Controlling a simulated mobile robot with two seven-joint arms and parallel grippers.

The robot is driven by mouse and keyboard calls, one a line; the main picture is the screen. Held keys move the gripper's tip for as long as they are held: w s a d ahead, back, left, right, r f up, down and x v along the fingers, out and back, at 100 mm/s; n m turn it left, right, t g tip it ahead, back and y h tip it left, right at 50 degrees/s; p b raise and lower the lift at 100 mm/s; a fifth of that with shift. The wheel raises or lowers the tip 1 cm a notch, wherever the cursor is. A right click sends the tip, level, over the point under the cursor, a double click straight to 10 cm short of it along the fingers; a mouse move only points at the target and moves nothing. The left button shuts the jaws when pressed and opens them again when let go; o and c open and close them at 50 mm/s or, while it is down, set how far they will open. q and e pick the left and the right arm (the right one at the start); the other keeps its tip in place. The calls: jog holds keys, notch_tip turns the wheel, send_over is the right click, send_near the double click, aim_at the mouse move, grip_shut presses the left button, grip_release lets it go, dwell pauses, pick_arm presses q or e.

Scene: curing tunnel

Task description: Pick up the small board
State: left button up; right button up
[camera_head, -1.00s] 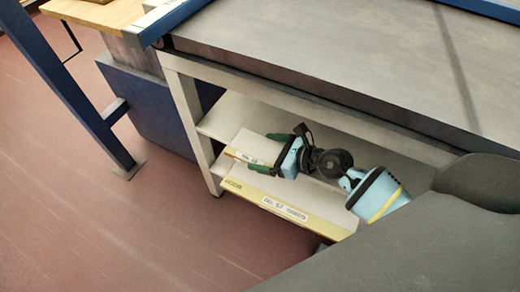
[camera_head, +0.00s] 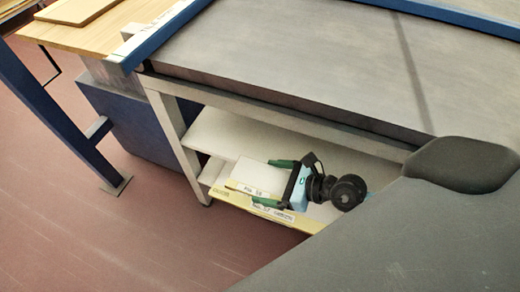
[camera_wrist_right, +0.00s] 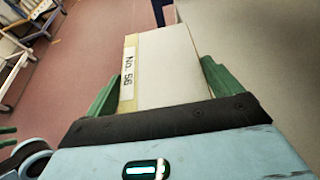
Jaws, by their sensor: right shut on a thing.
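The small board (camera_head: 258,177) is a flat pale piece with a yellowish edge and a white label. My right gripper (camera_head: 271,182) is shut on it, with one green finger on each side. In the right wrist view the board (camera_wrist_right: 168,70) sits between the green fingers (camera_wrist_right: 160,88), and its label reads "No. 56". The board shows over the front of the shelf; I cannot tell whether it touches the shelf. Green, black and light blue parts at the lower left of the wrist view look like part of my left gripper (camera_wrist_right: 9,131), cut off by the edge.
The white shelf (camera_head: 235,133) lies under a grey belt surface (camera_head: 290,55), with a pale frame leg (camera_head: 168,115) at its left end. A labelled yellow strip (camera_head: 290,220) runs along the lower front. A wooden top (camera_head: 60,34) stands at the upper left. Red floor (camera_head: 150,235) is open in front.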

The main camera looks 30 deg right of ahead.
aim_at(273, 196)
jog(key=shift+s+r, duration=0.15)
jog(key=shift+s, duration=1.15)
jog(key=shift+s+r, duration=0.1)
jog(key=shift+s, duration=1.2)
